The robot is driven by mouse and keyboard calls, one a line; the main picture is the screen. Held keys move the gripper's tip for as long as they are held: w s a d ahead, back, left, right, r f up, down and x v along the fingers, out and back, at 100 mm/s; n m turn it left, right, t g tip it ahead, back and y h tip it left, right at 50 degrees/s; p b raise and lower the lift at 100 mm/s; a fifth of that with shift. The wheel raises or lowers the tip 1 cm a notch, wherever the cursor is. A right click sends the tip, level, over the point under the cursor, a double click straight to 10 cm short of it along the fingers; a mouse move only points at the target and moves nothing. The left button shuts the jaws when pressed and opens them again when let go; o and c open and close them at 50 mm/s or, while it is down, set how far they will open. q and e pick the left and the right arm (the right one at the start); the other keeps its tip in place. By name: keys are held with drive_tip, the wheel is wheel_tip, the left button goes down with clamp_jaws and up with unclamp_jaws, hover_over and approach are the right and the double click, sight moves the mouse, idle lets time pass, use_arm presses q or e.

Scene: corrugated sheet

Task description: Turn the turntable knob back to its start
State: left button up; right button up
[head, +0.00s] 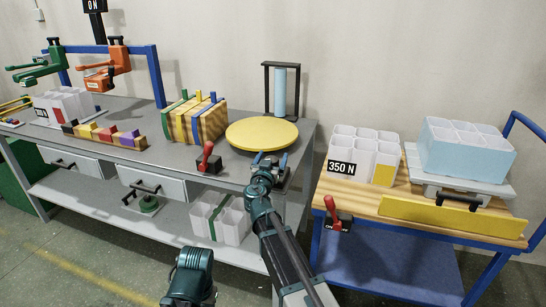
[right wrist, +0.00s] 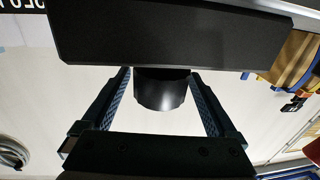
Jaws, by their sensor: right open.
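The turntable (head: 262,134) is a round yellow disc lying flat at the right end of the grey workbench. Its knob (right wrist: 162,93) is a short black cylinder under a dark block (right wrist: 165,35) in the right wrist view. My right gripper (head: 269,160) is at the bench's front edge, just in front of the disc, and hides the knob in the head view. In the right wrist view it is open (right wrist: 160,82), with one finger on each side of the knob. I cannot tell whether either finger touches it.
A blue cart (head: 385,254) stands to the right with white cell boxes and another red lever (head: 332,212).

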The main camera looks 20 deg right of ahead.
drive_tip(key=shift+w+d, duration=0.3)
drive_tip(key=shift+w, duration=0.15)
drive_tip(key=c, duration=1.4)
drive_tip(key=shift+a+n+t+y, duration=0.2)
drive_tip(key=shift+n+t+y, duration=0.5)
drive_tip(key=shift+y, duration=0.4)
drive_tip(key=o, duration=1.4)
drive_tip(key=v, duration=1.3)
drive_tip(key=shift+s+r, duration=0.15)
drive_tip(key=shift+s, duration=0.2)
